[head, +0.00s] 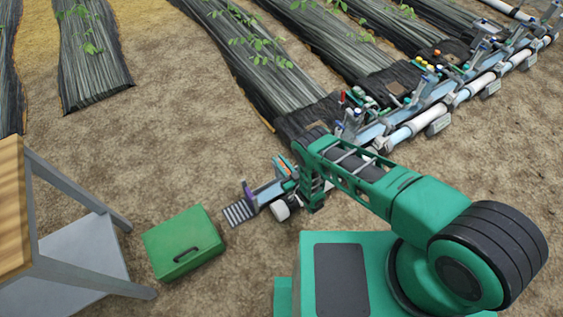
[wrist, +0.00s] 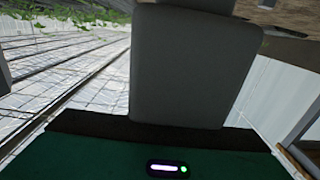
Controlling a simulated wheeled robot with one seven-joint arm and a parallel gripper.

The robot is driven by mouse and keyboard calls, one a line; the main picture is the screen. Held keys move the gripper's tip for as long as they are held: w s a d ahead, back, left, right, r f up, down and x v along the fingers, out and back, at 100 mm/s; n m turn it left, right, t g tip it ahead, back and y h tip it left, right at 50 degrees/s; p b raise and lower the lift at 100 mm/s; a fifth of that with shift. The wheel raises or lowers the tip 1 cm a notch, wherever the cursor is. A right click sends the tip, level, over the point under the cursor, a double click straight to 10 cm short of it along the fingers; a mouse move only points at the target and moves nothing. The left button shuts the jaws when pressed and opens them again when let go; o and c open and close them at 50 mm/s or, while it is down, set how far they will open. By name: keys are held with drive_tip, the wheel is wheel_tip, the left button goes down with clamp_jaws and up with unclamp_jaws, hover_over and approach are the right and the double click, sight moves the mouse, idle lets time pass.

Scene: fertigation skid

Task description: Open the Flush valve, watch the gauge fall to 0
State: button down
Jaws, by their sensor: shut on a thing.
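In the head view my arm reaches from the lower right to the near end of the pipe line, and my gripper (head: 290,182) is down there among the fittings. A purple part (head: 248,193) stands upright on the light blue pipe end, just left of my gripper. I cannot read any label, so I cannot tell which valve is the Flush valve. In the wrist view a broad grey finger of my gripper (wrist: 192,70) fills the middle. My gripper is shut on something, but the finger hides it. I cannot make out a gauge dial in either view.
A white pipe manifold (head: 400,134) with several valves runs to the upper right. A slatted grate (head: 238,213) lies by its near end. A green box (head: 183,243) and a wooden-topped table (head: 14,205) stand at the left. Bare soil lies between them and the planted rows.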

drive_tip(key=c, duration=1.7)
unclamp_jaws()
drive_tip(key=shift+d+f, duration=0.1)
drive_tip(key=shift+d, duration=0.15)
drive_tip(key=shift+a, duration=0.1)
drive_tip(key=v, duration=1)
drive_tip(key=shift+s+d, duration=0.3)
